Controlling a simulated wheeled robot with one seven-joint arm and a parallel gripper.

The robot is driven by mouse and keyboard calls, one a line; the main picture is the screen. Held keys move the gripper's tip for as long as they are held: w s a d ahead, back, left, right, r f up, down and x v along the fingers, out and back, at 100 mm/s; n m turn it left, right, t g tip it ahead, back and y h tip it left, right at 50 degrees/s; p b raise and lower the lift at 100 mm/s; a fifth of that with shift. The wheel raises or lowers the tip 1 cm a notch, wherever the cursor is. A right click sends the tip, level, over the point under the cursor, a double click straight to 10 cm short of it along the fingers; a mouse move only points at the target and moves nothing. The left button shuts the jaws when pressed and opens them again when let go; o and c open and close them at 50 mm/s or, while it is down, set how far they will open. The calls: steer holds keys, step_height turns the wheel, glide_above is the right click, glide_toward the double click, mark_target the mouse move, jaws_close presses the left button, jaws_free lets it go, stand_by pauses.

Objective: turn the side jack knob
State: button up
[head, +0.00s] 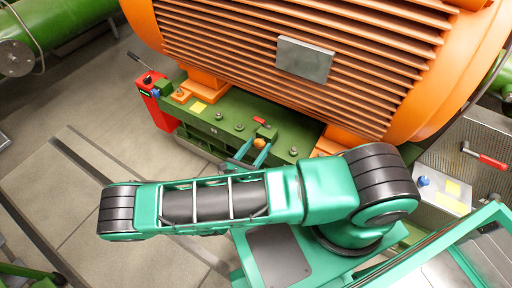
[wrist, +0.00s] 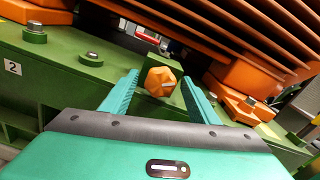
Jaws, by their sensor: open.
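The orange faceted knob (wrist: 160,82) shows in the wrist view, just beyond and between the two fingertips. It faces the camera on the side of the green base. In the head view the knob (head: 259,144) is a small orange spot by the fingertips, partly hidden by my gripper. My gripper (wrist: 160,77) is open, with one teal finger on each side of the knob. A gap shows between the knob and each finger. I cannot tell how deep the knob sits between them. In the head view my gripper (head: 253,151) is at the front edge of the green base.
A large orange finned motor (head: 290,50) overhangs the green base (head: 205,115). Bolts (wrist: 92,58) stand on the base top. A red box (head: 158,105) with a lever is at left. A metal box (head: 445,195) with a blue knob is at right. Floor at left is open.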

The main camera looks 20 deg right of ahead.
steer(key=shift+c, duration=0.6)
steer(key=c, duration=0.9)
steer(key=shift+a, duration=0.1)
steer(key=shift+m, duration=2.9)
steer(key=o, duration=1)
